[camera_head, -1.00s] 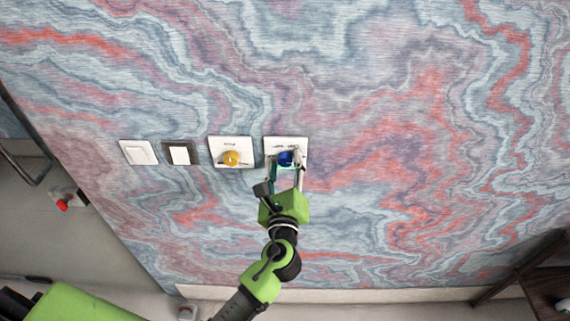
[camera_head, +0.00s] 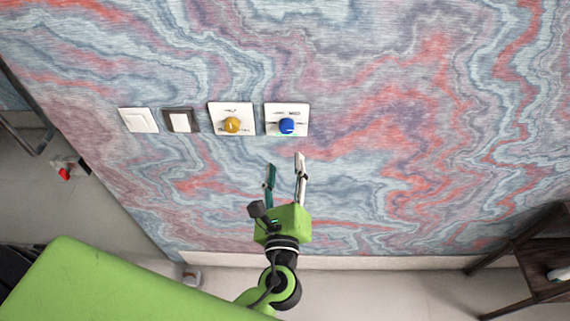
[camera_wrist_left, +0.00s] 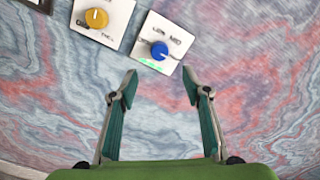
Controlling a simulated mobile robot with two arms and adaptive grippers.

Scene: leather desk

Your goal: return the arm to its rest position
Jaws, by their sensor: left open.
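My left gripper (camera_head: 284,168) is open and empty in the head view, with its fingers pointing up toward the wall panels. It sits a short way below the blue knob (camera_head: 287,125) on its white plate (camera_head: 273,108), apart from it. In the left wrist view the two open fingers (camera_wrist_left: 158,85) show with only the patterned wall between them. The blue knob (camera_wrist_left: 159,50) is beyond the fingertips there. My right gripper is not in view.
Left of the blue knob are a yellow knob (camera_head: 232,125) on a white plate, a dark-framed switch (camera_head: 180,120) and a white switch (camera_head: 138,120). A dark wooden piece of furniture (camera_head: 525,262) stands at lower right. A red object (camera_head: 64,174) is at far left.

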